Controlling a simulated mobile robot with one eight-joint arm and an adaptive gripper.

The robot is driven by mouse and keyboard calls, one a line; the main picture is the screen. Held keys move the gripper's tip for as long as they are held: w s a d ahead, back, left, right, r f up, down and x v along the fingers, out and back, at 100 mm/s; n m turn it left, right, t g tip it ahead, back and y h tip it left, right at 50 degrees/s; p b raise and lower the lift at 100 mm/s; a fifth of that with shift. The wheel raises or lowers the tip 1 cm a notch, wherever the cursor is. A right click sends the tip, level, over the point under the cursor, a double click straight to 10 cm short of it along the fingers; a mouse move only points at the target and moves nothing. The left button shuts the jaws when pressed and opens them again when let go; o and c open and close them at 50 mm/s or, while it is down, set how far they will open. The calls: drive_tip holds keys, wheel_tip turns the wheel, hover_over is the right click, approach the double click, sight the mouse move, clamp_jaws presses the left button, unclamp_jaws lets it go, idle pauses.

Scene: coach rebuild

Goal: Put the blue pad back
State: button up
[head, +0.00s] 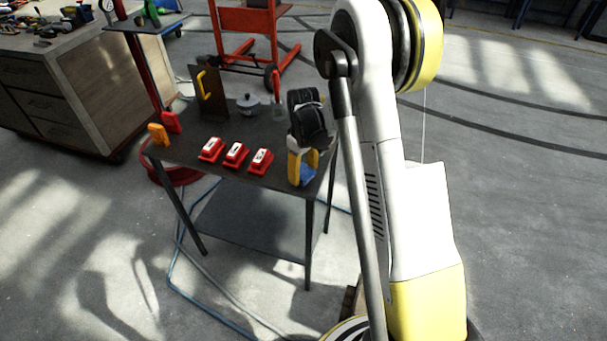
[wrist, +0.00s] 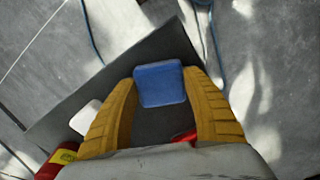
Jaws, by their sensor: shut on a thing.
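The blue pad (wrist: 160,84) is a small rounded block. In the wrist view it sits between the two yellow fingers of my gripper (wrist: 160,100), which is shut on it. In the head view my gripper (head: 302,166) is at the right end of the dark table (head: 215,163), with the blue pad (head: 308,176) low between its fingers. I cannot tell whether the pad touches the table or is held just above it.
Several red blocks with white tops, one of them this one (head: 235,154), stand in a row left of my gripper. Behind are a lidded pot (head: 248,104) and an upright dark panel with a yellow handle (head: 202,82). An orange item (head: 158,134) stands at the left edge.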

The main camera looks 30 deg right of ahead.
drive_tip(key=shift+f, duration=0.15)
drive_tip(key=o, duration=1)
drive_tip(key=shift+r, duration=0.2)
